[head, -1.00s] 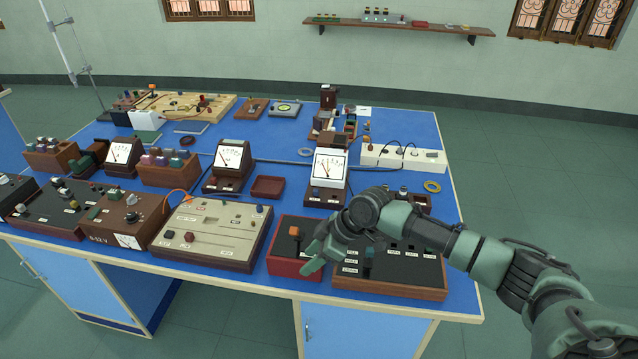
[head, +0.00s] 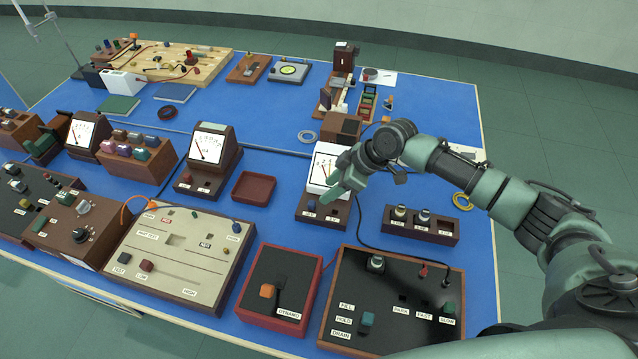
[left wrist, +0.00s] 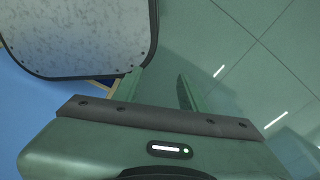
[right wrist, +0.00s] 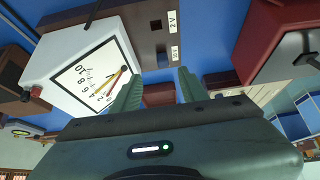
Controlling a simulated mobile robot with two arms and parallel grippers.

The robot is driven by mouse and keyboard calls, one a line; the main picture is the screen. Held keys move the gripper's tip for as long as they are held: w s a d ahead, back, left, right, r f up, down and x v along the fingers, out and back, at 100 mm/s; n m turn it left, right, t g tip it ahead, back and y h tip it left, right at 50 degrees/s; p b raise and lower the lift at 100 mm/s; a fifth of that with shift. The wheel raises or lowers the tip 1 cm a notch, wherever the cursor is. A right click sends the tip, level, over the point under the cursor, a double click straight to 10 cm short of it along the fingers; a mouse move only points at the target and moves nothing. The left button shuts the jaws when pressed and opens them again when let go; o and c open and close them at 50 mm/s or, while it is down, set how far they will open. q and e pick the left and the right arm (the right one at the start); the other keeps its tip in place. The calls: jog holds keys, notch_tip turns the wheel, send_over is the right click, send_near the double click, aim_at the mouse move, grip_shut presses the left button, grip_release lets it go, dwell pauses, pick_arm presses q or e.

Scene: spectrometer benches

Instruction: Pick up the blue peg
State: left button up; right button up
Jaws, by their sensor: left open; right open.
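A small dark blue peg (head: 311,204) stands in the front panel of the white-faced meter (head: 325,166). A bluish peg shows in the right wrist view (right wrist: 163,59) on the brown panel beside the "2V" labels, just beyond the fingertips. My right gripper (head: 336,194) is open and empty, above and in front of that meter; the fingers are apart from the peg. Another small blue piece (head: 237,227) sits on the beige panel. My left gripper (left wrist: 158,84) is open and empty, out of the head view, near the table edge over the floor.
The red dynamo box (head: 280,286) and the black fill/drain panel (head: 392,290) stand in front of the meter. A low block with terminals (head: 421,225) is to its right. A red empty tray (head: 254,188) lies left. A black cable runs down near the meter's right side.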

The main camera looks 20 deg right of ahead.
aim_at(312, 203)
jog(key=shift+w, duration=0.15)
jog(key=shift+w+a+f+p, duration=0.1)
jog(key=shift+a+f+p, duration=0.2)
jog(key=shift+a+f, duration=0.55)
jog(key=shift+f, duration=0.1)
jog(key=p+x, duration=0.2)
jog(key=x, duration=0.2)
jog(key=shift+a+f, duration=0.1)
jog(key=shift+f, duration=0.2)
jog(key=shift+w+f, duration=0.1)
jog(key=shift+f, duration=0.15)
grip_shut()
pick_arm(q)
jog(key=shift+s+a+r, duration=0.15)
jog(key=shift+s+r, duration=0.4)
jog(key=shift+r, duration=0.1)
jog(key=shift+s+a+r, duration=0.15)
jog(key=shift+s+r, duration=0.35)
jog(key=shift+r, duration=0.1)
